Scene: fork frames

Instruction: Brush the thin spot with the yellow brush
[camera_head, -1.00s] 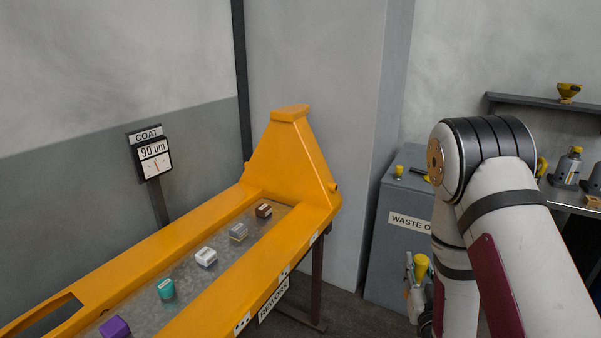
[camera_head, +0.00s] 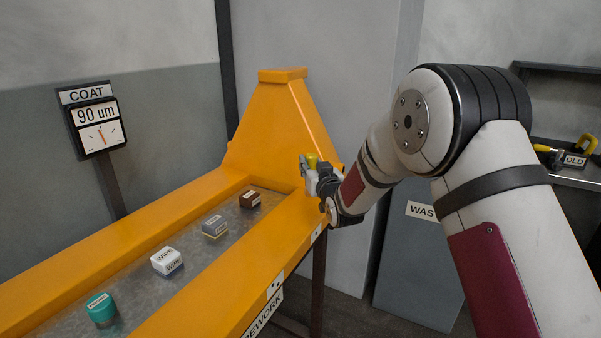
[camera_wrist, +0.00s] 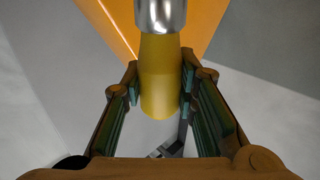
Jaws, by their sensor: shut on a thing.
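My gripper (camera_wrist: 160,88) is shut on the yellow handle (camera_wrist: 160,75) of a tool in the wrist view. A silver metal collar (camera_wrist: 160,14) tops the handle, and the tool's far end is out of that view. In the head view my gripper (camera_head: 310,172) is beside the raised end of the orange frame (camera_head: 272,130), with a bit of the yellow handle (camera_head: 312,160) showing. I cannot tell whether the tool touches the frame. No thin spot is distinguishable on the orange surface.
A gauge (camera_head: 95,125) marked COAT reads 90 um at left. The frame's grey tray (camera_head: 190,232) holds a brown block (camera_head: 250,199), a grey block (camera_head: 214,226), a white block (camera_head: 167,261) and a teal piece (camera_head: 101,308). A grey waste bin (camera_head: 415,265) stands at right.

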